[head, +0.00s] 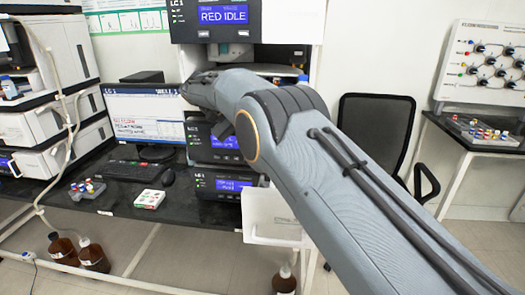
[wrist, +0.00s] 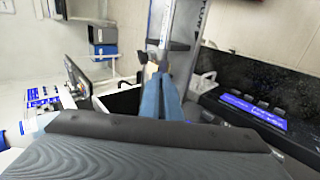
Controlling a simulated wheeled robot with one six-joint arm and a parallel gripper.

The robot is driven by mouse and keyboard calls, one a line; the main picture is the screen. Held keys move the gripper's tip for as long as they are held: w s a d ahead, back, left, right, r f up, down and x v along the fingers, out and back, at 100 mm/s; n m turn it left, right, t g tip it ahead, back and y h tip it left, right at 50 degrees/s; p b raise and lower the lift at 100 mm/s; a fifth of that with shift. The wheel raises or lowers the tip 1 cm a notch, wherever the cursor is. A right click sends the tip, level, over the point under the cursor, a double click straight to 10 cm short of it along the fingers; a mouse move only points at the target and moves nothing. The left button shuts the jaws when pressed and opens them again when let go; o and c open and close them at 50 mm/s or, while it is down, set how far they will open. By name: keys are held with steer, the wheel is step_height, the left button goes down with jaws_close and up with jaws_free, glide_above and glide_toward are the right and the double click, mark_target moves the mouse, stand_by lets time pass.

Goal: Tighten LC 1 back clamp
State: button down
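The LC 1 stack stands in the middle of the head view. Its top module (head: 222,22) reads "LC 1" and "RED IDLE", and lower modules (head: 222,184) with blue displays show below my arm. My arm crosses in front of the stack, and its dark end with my gripper (head: 203,92) is at the stack's middle level. In the wrist view, my gripper (wrist: 153,62) shows as narrow blue-grey parts with dark tips, and its opening is unclear. A dark module front with a blue display (wrist: 255,110) is to its right. I cannot make out the back clamp.
A monitor (head: 148,118) and keyboard (head: 130,171) stand on the black bench left of the stack. A black chair (head: 375,135) is right of my arm. Brown bottles (head: 93,255) stand on the floor.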

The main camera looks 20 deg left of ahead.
steer(key=shift+f, duration=0.1)
steer(key=c, duration=2)
jaws_free()
step_height(320, 180, up, 10)
steer(key=p, duration=0.4)
